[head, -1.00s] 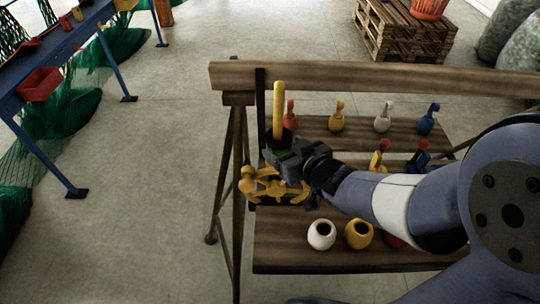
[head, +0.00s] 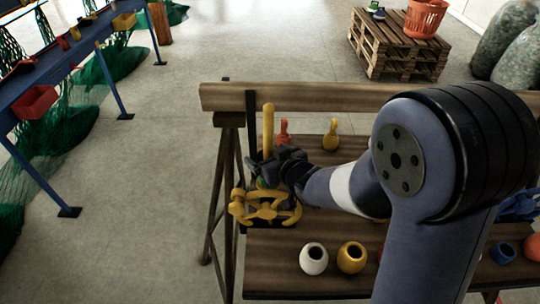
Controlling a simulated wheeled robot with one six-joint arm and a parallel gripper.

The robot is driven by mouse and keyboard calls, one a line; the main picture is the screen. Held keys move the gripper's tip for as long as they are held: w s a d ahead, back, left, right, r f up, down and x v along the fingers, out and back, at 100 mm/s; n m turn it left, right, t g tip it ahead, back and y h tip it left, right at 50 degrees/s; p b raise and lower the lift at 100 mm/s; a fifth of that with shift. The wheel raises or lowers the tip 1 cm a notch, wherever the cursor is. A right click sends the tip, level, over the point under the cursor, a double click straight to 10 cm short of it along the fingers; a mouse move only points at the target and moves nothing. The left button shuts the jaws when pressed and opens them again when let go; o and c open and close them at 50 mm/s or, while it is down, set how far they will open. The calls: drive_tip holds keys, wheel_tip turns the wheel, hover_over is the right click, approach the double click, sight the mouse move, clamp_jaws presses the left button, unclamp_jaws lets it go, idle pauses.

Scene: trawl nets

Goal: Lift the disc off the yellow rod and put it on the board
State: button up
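The yellow rod (head: 268,128) stands upright at the left end of the wooden stand, its upper part bare. My gripper (head: 268,173) is low beside the rod, near its foot. A small green patch (head: 261,184) shows at the gripper; I cannot tell if it is the disc's edge. The disc itself is not clearly visible, and my gripper and wrist cover the lower rod. The fingers are too dark and small to tell open from shut. The wooden board (head: 285,250) lies in front, with a white pot (head: 313,259) and a yellow pot (head: 352,257) on it.
A yellow spoked handwheel shape (head: 265,207) sits just in front of my gripper. A red float (head: 283,133) and a yellow float (head: 331,135) stand on the rear board. My arm hides much of the stand's right side. Open floor lies to the left, before a blue table (head: 60,70).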

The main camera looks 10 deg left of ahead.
drive_tip(key=c, duration=1.1)
drive_tip(key=shift+r, duration=0.1)
